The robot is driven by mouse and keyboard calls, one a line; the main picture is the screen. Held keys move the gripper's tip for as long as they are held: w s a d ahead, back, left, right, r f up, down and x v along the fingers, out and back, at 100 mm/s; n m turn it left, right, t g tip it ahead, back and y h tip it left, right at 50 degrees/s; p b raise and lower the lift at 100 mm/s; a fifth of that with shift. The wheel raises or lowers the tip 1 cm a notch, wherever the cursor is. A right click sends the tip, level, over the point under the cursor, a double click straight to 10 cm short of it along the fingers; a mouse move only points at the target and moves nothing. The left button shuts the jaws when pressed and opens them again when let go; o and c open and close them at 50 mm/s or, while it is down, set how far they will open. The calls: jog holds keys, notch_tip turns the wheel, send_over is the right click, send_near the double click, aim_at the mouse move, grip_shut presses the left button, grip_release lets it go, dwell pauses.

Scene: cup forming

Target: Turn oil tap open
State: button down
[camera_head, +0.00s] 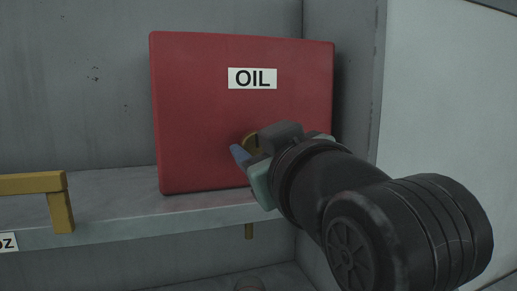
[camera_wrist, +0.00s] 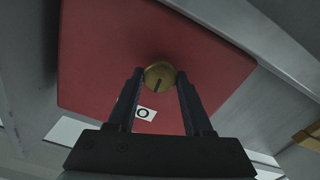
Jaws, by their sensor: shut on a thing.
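The red oil box (camera_head: 200,115) stands on a grey shelf and carries a white label reading "OIL" (camera_head: 252,78). Its round brass tap (camera_head: 248,141) sits low on the front face, partly hidden by my gripper. In the wrist view the tap (camera_wrist: 153,70) shows a dark slot or line on its face. My gripper (camera_head: 251,147) reaches in from the right and is shut on the tap. In the wrist view its two dark fingers (camera_wrist: 160,76) lie on either side of the tap. The tap's back is hidden.
A brass bracket-like piece (camera_head: 62,205) stands at the shelf's left front. A dark round object (camera_head: 250,285) shows at the bottom edge. A grey wall closes off the right side.

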jog(key=n+b, duration=0.2)
jog(key=n, duration=0.2)
jog(key=shift+f, duration=0.15)
jog(key=n+b, duration=0.3)
jog(key=n, duration=0.1)
jog(key=shift+a+n, duration=0.1)
jog(key=shift+n, duration=0.2)
jog(key=n+b, duration=0.1)
jog(key=n, duration=0.2)
jog(key=shift+n+b, duration=0.9)
jog(key=shift+n, duration=1.2)
jog(key=shift+c, duration=1.5)
grip_release()
jog(key=shift+s+f, duration=0.1)
